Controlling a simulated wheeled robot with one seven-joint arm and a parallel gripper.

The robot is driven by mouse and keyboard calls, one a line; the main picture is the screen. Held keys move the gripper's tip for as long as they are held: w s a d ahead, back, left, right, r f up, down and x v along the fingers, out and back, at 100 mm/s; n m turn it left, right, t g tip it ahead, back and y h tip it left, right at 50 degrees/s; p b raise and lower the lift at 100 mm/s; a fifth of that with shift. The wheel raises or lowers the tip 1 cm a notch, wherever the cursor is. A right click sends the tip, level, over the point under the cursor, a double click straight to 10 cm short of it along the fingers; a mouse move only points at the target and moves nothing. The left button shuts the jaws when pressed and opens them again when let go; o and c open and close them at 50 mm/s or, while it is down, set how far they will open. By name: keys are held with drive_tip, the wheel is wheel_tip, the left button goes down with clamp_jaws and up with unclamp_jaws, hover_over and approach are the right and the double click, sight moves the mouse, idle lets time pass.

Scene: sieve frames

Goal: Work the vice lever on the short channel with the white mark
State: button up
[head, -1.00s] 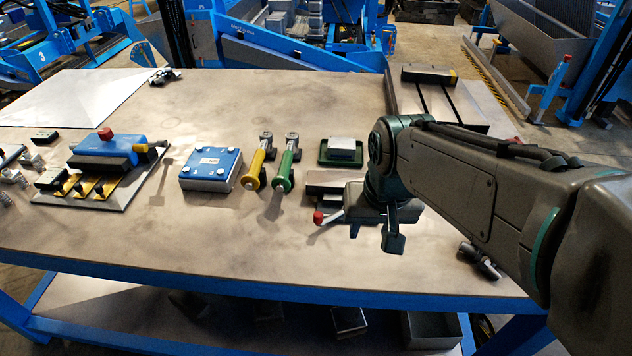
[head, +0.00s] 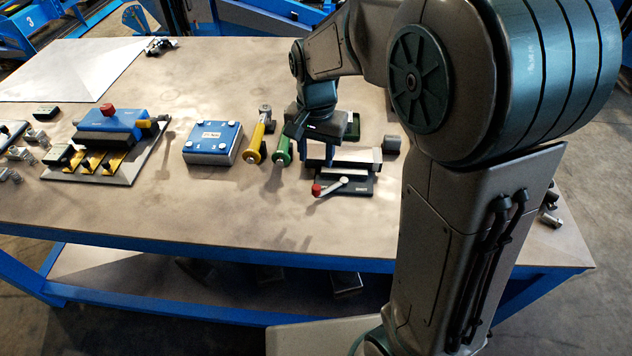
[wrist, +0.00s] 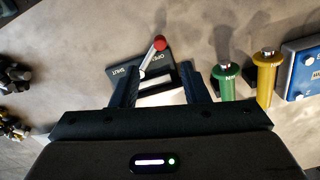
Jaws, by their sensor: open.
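The vice (head: 362,162) is a low grey block on a dark base plate near the table's front right. Its lever (head: 331,186) is a pale bar with a red ball knob (head: 316,190), pointing left and forward. I cannot make out which part is the white-marked channel.
Green (head: 282,152) and yellow (head: 255,147) handled tools stand left of the vice, close to my gripper. Left of them are a blue-topped box (head: 212,141) and a blue fixture (head: 110,125). A small dark block (head: 391,145) is at the right. The front table strip is clear.

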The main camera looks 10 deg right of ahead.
sight(316, 187)
wheel_tip(316, 187, down, 11)
drive_tip(key=shift+r+p, duration=0.2)
drive_tip(key=shift+p, duration=0.25)
clamp_jaws()
